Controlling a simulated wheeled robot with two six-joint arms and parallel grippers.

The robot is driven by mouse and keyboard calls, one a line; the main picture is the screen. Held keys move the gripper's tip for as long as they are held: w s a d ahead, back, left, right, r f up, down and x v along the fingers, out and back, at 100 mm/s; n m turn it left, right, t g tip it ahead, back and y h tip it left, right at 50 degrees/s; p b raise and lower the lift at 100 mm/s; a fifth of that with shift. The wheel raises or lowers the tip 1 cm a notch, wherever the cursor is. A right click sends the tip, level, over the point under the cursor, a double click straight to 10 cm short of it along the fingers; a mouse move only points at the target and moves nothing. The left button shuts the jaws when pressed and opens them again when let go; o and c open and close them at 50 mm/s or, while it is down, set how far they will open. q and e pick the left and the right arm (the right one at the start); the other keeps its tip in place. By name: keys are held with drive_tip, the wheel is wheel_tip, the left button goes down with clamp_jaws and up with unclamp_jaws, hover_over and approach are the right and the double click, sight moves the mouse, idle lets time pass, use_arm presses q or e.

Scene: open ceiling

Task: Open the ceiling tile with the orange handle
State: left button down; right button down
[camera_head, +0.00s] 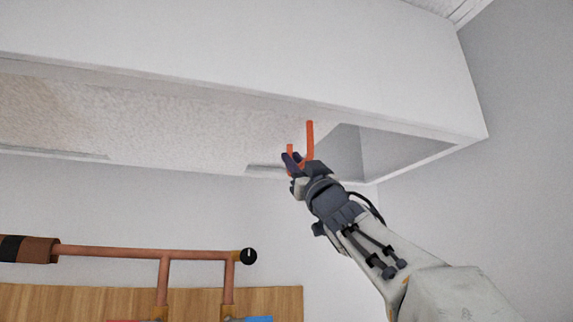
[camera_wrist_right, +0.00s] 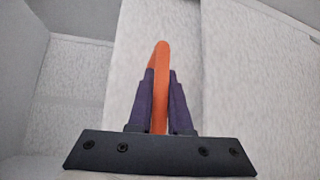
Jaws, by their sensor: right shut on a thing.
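The orange handle (camera_head: 310,138) hangs from the underside of the ceiling tile (camera_head: 190,115), near an opening at the right. My right gripper (camera_head: 292,163) reaches up from the lower right and is shut on the handle. In the right wrist view, the orange handle (camera_wrist_right: 161,85) runs between the two dark purple fingers of the right gripper (camera_wrist_right: 161,100). The fingers hide part of the handle. My left gripper is not in view.
Copper pipes (camera_head: 150,253) with a black-ended valve (camera_head: 248,256) run along the wall at lower left, above a wooden panel (camera_head: 60,300).

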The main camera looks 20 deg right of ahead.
drive_tip(key=shift+f, duration=0.1)
drive_tip(key=c, duration=0.8)
unclamp_jaws()
drive_tip(key=shift+c, duration=0.2)
drive_tip(key=b+v, duration=0.6)
drive_tip(key=v, duration=0.4)
drive_tip(key=shift+s, duration=0.2)
drive_tip(key=shift+f, duration=0.2)
